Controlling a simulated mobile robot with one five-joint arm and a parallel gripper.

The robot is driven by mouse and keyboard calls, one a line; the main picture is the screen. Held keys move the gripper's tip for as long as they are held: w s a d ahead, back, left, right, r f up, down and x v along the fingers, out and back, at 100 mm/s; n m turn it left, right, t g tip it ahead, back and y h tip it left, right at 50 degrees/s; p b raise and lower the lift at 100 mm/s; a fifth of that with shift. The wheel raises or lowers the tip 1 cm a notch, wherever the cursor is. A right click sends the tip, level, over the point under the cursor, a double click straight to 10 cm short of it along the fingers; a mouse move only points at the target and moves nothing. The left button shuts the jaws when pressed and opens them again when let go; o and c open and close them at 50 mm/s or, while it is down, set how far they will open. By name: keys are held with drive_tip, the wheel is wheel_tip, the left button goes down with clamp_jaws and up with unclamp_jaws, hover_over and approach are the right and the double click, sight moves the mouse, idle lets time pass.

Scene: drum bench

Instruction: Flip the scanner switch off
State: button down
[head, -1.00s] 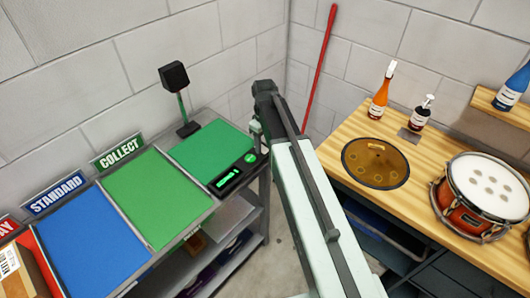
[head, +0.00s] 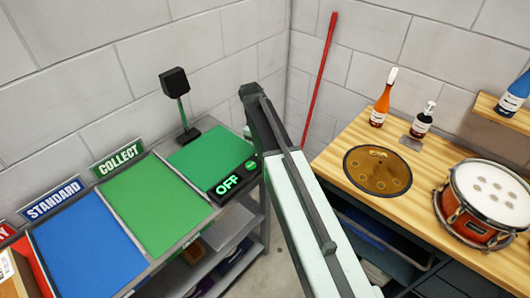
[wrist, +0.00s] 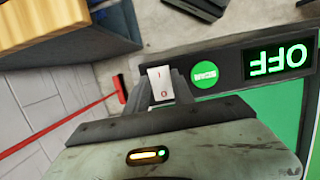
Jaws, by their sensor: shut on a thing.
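The scanner is a black console (head: 234,181) at the front edge of a green pad. Its display (head: 228,185) reads OFF in green letters; in the wrist view the same display (wrist: 280,59) appears upside down. A round green SCAN button (wrist: 204,75) is beside it. The white rocker switch (wrist: 159,78), marked I and O, is at the console's end. My gripper (wrist: 162,93) is shut on the switch, a dark finger on either side. In the head view my arm hides the switch and most of the gripper.
A black scanner head on a stand (head: 175,84) rises behind the pad. Blue STANDARD (head: 88,238) and green COLLECT (head: 155,200) mats lie left. At right, a wooden bench (head: 440,217) holds a drum (head: 487,200), a brass disc (head: 378,170) and bottles. A red pole (head: 322,75) leans in the corner.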

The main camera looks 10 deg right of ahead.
idle(0.3)
drive_tip(key=c, duration=1.1)
unclamp_jaws()
drive_tip(key=shift+r, duration=0.1)
drive_tip(key=p+v, duration=0.7)
drive_tip(key=shift+w+r+p, duration=0.2)
drive_tip(key=shift+r+p, duration=0.1)
